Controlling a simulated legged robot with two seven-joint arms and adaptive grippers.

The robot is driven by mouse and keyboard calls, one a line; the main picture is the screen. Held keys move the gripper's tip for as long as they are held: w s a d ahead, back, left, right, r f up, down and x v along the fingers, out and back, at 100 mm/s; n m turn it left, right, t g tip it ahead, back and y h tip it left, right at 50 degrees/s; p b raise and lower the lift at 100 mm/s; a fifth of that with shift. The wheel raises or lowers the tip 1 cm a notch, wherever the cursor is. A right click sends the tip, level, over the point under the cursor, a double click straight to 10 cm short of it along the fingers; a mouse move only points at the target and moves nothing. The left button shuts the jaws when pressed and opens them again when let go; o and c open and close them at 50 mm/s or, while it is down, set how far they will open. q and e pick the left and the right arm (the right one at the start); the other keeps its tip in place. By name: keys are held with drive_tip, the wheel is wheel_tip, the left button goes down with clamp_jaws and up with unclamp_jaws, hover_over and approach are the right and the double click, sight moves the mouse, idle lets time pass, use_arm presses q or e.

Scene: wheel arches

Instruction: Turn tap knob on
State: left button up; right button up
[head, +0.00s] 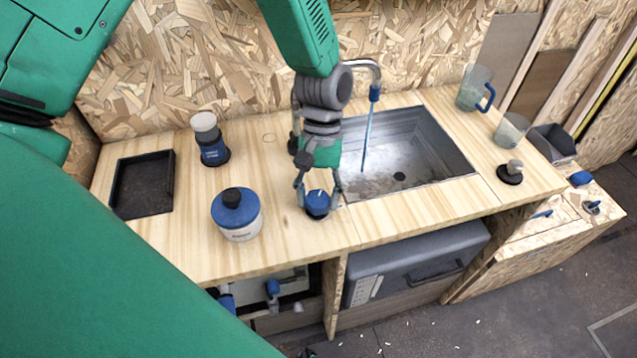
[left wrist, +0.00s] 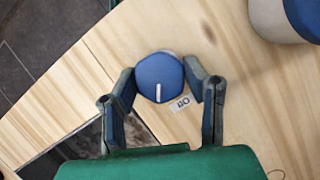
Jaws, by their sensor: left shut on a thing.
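The blue tap knob (head: 317,204) sits on the wooden counter in front of the sink. It has a white pointer line, and in the left wrist view the knob (left wrist: 159,77) has a printed label (left wrist: 181,104), seemingly "Off", beside it. The line points toward the gripper's palm, a little off the label. My left gripper (head: 318,190) comes down from above, with its fingers shut on both sides of the knob; the fingers also show in the left wrist view (left wrist: 160,84). The tap spout (head: 374,92) arches over the sink, and a thin bluish stream runs from it. My right gripper is not in view.
A metal sink (head: 420,150) lies right of the knob. A blue-lidded white jar (head: 238,222), a grey-and-blue container (head: 210,140) and a black tray (head: 143,185) stand to the left. Clear cups (head: 475,88) and a black-based knob (head: 511,172) are at the right.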

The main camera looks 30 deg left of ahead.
use_arm(q)
drive_tip(key=m+p, duration=0.1)
drive_tip(key=m, duration=0.1)
drive_tip(key=m+y+p, duration=0.2)
drive_tip(key=m, duration=0.1)
drive_tip(key=shift+w+r+m, duration=0.25)
drive_tip(key=shift+w+m, duration=0.05)
drive_tip(key=m+y+p, duration=0.1)
drive_tip(key=m, duration=0.1)
drive_tip(key=m+y+p, duration=0.1)
drive_tip(key=m, duration=0.2)
drive_tip(key=shift+d+f, duration=0.1)
drive_tip(key=shift+d, duration=0.05)
drive_tip(key=shift+m, duration=0.3)
drive_tip(key=o, duration=0.9)
drive_tip(key=shift+o, duration=1.2)
drive_tip(key=shift+f, duration=0.1)
drive_tip(key=shift+s, duration=0.1)
